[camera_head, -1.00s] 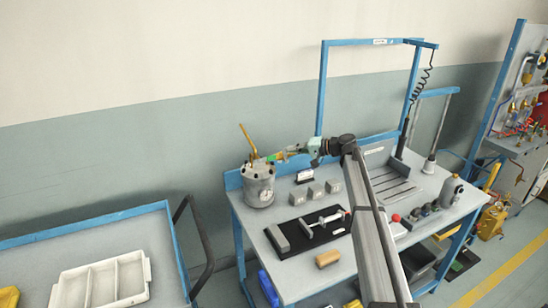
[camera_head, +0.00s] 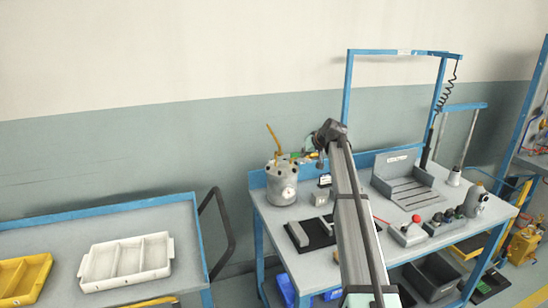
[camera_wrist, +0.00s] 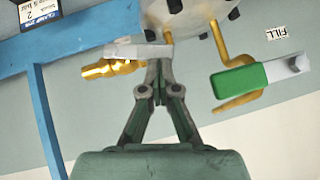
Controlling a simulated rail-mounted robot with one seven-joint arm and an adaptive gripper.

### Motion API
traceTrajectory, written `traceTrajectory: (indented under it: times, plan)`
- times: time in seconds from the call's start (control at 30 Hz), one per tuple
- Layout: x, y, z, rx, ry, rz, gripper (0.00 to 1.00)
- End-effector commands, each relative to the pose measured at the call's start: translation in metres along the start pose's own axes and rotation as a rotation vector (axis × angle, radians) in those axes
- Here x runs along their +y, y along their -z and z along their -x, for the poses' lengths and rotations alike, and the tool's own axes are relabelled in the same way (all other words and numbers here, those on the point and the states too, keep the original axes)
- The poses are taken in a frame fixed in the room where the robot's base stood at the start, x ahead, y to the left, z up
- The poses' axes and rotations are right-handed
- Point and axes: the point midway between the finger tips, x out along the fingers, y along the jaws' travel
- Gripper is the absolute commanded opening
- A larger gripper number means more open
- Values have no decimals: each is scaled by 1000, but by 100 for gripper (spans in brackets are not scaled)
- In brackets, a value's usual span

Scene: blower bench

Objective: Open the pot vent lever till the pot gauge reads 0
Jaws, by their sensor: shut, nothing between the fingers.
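The grey pot (camera_head: 281,186) stands at the bench's back left corner. Its round white gauge (camera_head: 289,193) faces forward; the reading is too small to make out. In the wrist view the pot (camera_wrist: 195,18) is at the top. My gripper (camera_wrist: 158,66) is shut and empty, its tips at a grey lever (camera_wrist: 150,51) beside a brass fitting (camera_wrist: 108,68); I cannot tell whether they touch. A green-handled lever (camera_wrist: 238,79) lies to the right, near a "FILL" label (camera_wrist: 277,32). No vent label is readable. In the head view my gripper (camera_head: 304,156) is small, right of the pot.
A bent brass pipe (camera_wrist: 240,101) runs close to the green handle. A yellow rod (camera_head: 272,137) rises above the pot. A blue frame (camera_head: 348,88) stands behind the bench. Small grey blocks (camera_head: 319,198) and a black mat (camera_head: 322,234) lie in front. A white tray (camera_head: 127,262) is on the left cart.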

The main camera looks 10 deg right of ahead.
Motion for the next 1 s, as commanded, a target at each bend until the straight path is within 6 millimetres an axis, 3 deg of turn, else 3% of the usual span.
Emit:
traceTrajectory:
  times: [0.07, 1.0]
  plan:
    - [13, -3, 4, 4, -32, 11, 0]
    - [5, 9, 13, 2, -24, 9, 0]
